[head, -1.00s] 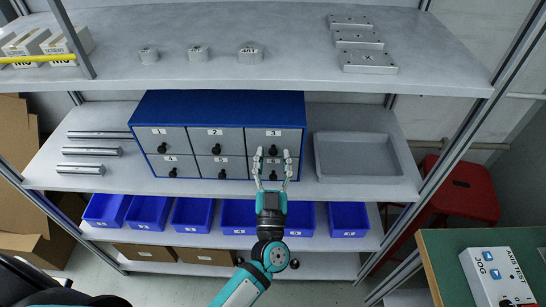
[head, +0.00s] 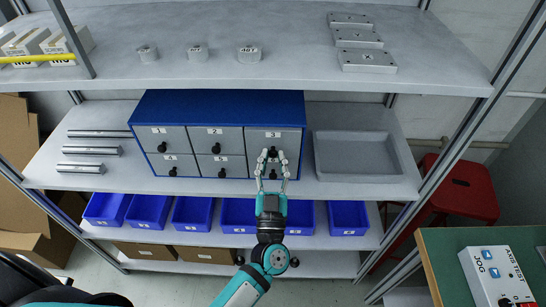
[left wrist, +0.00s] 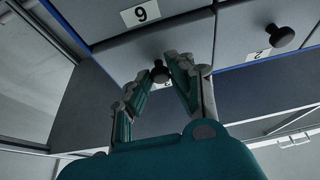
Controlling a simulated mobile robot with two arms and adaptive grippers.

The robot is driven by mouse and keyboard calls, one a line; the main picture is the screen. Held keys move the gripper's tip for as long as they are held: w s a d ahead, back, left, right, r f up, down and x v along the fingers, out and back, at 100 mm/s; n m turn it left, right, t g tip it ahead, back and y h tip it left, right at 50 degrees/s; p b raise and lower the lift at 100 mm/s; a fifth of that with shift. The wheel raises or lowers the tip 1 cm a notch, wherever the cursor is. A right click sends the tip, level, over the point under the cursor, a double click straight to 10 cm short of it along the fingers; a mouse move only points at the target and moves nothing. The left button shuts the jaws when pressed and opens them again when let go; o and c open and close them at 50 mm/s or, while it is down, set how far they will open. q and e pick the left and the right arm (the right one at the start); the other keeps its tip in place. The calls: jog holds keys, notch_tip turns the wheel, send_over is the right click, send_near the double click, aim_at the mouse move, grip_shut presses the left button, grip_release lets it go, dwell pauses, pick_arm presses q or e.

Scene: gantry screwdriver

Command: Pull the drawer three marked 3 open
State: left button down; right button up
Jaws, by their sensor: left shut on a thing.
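Drawer three (head: 259,143), grey with a 3 label, is the upper right drawer of the blue drawer cabinet (head: 217,104) on the middle shelf. It looks closed, its face level with its neighbours. My left gripper (head: 272,155) reaches up from below and is shut on drawer three's black knob (head: 272,151). The left wrist view, which shows the labels upside down, has the knob (left wrist: 160,72) between the two fingers. A finger partly hides the drawer's label there. My right gripper is not in view.
Drawer two (head: 214,140) is directly left, and drawer six (head: 254,165) is below, partly behind my gripper. A grey tray (head: 410,160) stands right of the cabinet. Blue bins (head: 347,217) line the lower shelf. A red stool (head: 465,188) stands at the right.

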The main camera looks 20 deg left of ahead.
pick_arm(q)
jog(key=s+d+p, duration=0.3)
jog(key=s, duration=0.9)
jog(key=shift+d, duration=0.2)
jog(key=c, duration=1.2)
grip_release()
jog(key=v, duration=1.2)
jog(key=shift+r, duration=0.1)
